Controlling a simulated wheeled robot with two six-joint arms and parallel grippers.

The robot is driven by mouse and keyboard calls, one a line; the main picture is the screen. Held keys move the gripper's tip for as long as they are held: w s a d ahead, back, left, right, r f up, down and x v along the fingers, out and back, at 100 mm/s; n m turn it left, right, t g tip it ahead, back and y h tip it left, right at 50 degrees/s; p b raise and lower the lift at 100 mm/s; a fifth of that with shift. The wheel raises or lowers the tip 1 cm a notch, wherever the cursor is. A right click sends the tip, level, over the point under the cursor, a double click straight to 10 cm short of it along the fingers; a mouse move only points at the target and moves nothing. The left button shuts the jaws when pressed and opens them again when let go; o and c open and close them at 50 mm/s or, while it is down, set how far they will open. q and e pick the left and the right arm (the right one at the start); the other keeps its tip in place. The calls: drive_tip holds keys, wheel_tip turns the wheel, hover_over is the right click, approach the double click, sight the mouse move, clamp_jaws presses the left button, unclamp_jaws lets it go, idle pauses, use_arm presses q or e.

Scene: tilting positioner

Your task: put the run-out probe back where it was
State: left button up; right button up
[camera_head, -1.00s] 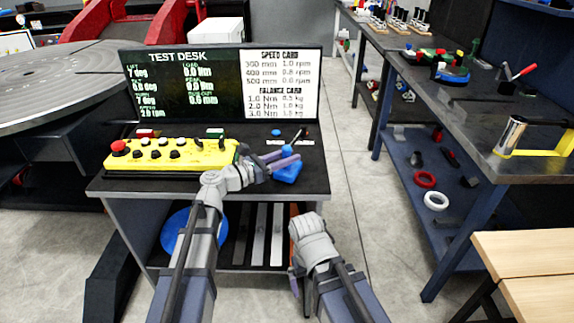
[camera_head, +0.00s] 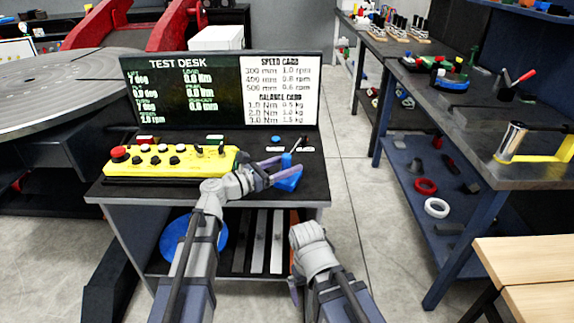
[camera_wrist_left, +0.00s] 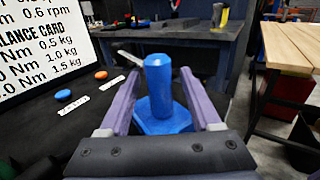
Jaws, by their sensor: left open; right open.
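A blue piece with an upright round post on a flat angular base, apparently the run-out probe (camera_head: 290,183), stands at the right front of the dark desk top. My left gripper (camera_head: 278,170) is open, with its purple fingers on either side of the post. In the left wrist view the blue post (camera_wrist_left: 158,88) stands upright between the open fingers (camera_wrist_left: 161,100), with a visible gap on both sides. A thin pale rod shows behind it. My right gripper (camera_head: 294,288) hangs low in front of the desk, empty and mostly hidden by its own wrist.
A yellow control box (camera_head: 170,160) with several knobs sits left on the desk, below the display screen (camera_head: 222,92). A blue button (camera_wrist_left: 63,95) and an orange button (camera_wrist_left: 101,75) lie near the screen. A workbench (camera_head: 480,125) stands to the right, past clear floor.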

use_arm(q)
drive_tip(key=v, duration=1.2)
drive_tip(key=shift+r, duration=0.1)
drive_tip(key=shift+a, duration=0.1)
